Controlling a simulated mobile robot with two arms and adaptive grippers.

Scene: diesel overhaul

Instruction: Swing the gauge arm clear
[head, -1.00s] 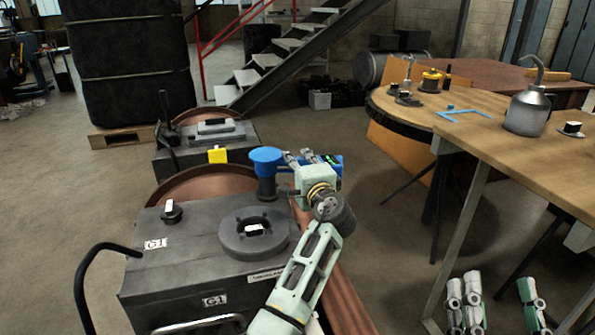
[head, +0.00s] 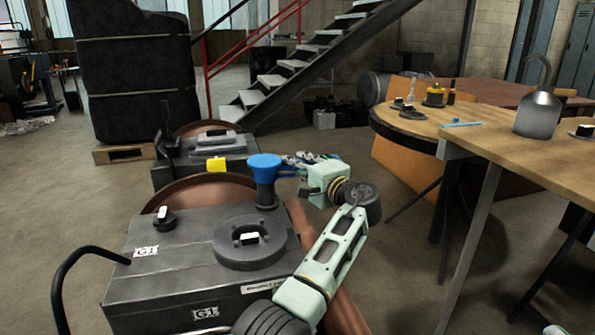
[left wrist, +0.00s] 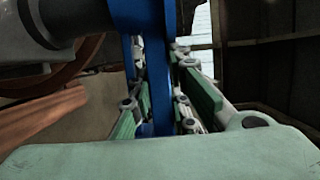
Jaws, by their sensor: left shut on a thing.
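The gauge arm is blue. Its round blue cap (head: 265,162) tops a dark post at the back right corner of the grey engine block in the head view. My left gripper (head: 308,160) is just right of this cap, shut on the arm's blue bar. In the left wrist view the bar (left wrist: 157,75) stands upright between the two fingers (left wrist: 163,110), with green pads on both sides. Most of the bar is hidden by the gripper in the head view. Only a small pale tip, perhaps of my right gripper (head: 554,329), shows at the bottom right.
The grey block (head: 185,270) marked G1 carries a dark ring (head: 228,247) and a small knob. A second block (head: 170,175) with a yellow piece stands behind. Wooden tables (head: 545,155) with an oil can (head: 538,113) are at the right. Floor between is clear.

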